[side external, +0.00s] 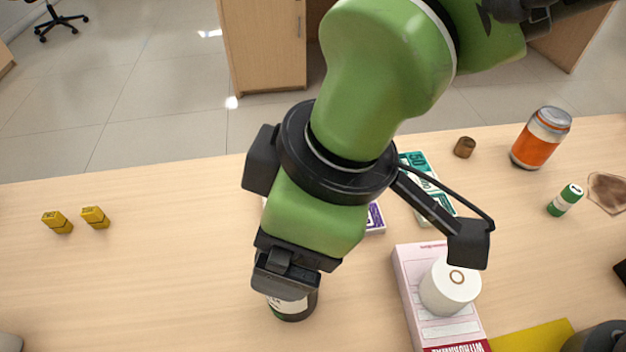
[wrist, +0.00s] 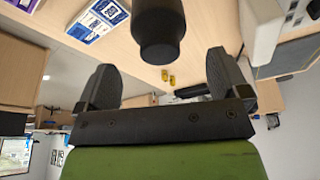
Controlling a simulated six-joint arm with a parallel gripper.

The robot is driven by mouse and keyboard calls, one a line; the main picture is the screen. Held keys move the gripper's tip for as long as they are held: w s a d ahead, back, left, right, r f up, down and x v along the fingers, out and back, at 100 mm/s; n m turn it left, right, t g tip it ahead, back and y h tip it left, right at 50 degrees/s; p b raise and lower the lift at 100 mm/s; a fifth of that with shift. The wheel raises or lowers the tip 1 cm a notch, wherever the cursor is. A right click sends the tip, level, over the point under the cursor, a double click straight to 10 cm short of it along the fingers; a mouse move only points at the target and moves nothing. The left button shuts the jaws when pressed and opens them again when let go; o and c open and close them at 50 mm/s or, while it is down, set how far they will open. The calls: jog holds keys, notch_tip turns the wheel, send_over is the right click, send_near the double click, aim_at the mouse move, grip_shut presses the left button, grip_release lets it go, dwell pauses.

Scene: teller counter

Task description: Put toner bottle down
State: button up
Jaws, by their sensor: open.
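The toner bottle (side external: 293,307), dark with a pale label, shows below my gripper (side external: 284,285) in the side external view. Its lower end appears to rest on the counter (side external: 150,280); the hand hides its upper part. In the wrist view, a dark cylindrical part of the bottle (wrist: 157,28) lies just beyond the fingertips, centred between them. My gripper (wrist: 161,62) is open in that view, with a finger on each side and visible space between the fingers and the bottle.
A pink slip pad (side external: 408,290) bearing a white paper roll (side external: 450,285) lies right of the bottle. Banknote bundles (side external: 415,165) lie behind my arm. Two yellow blocks (side external: 95,217) lie left. The counter's left front is mostly clear.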

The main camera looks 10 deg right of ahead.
jog(key=v, duration=0.6)
jog(key=shift+d+r, duration=0.1)
jog(key=shift+r, duration=0.1)
jog(key=w+d+r+m+t, duration=0.15)
jog(key=d+r+m, duration=0.25)
jog(key=d, duration=0.5)
jog(key=w+d+r+m+t, duration=0.15)
jog(key=d+r+m, duration=0.3)
jog(key=d, duration=0.45)
jog(key=s+d+m+t, duration=0.1)
jog(key=s+d+m, duration=0.3)
jog(key=d, duration=0.2)
jog(key=s+d+m+t+h, duration=0.1)
jog(key=s+d+m+t, duration=0.1)
jog(key=s+d+m, duration=0.2)
jog(key=d+m, duration=0.1)
jog(key=d, duration=0.2)
jog(key=shift+s+d, duration=0.2)
jog(key=shift+s, duration=0.15)
